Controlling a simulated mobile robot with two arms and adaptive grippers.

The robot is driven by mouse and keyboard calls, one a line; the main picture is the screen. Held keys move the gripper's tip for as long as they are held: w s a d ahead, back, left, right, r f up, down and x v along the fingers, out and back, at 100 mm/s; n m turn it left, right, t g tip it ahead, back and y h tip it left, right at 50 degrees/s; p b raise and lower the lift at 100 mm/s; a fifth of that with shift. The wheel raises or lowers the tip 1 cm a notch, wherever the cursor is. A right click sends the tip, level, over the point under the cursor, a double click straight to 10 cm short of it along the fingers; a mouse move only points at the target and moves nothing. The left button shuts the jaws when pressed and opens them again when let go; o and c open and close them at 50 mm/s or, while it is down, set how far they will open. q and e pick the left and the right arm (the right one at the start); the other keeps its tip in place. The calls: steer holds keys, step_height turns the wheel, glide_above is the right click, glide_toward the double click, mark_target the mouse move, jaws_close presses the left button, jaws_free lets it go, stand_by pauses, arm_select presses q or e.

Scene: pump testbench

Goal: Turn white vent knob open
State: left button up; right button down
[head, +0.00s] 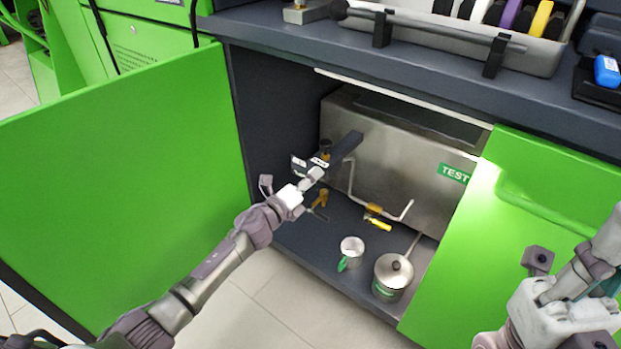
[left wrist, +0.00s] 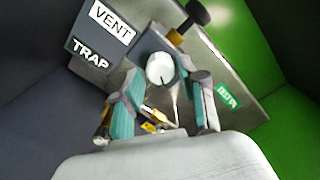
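In the head view my left gripper (head: 314,176) reaches into the open cabinet by the label panel (head: 319,162); the knob cannot be made out clearly there. My right gripper (head: 565,305) is at the lower right, and its fingers cannot be made out.
A steel tank (head: 390,165) with a green TEST label fills the cabinet. A black knob (left wrist: 199,12) is above the white knob. A yellow-handled valve (head: 378,224), mug (head: 352,250) and lidded pot (head: 393,272) are lower. Green doors (head: 130,180) flank the opening.

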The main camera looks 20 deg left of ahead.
arm_select(q)
steer(key=shift+o, duration=0.4)
steer(key=shift+r, duration=0.1)
steer(key=v, duration=1.2)
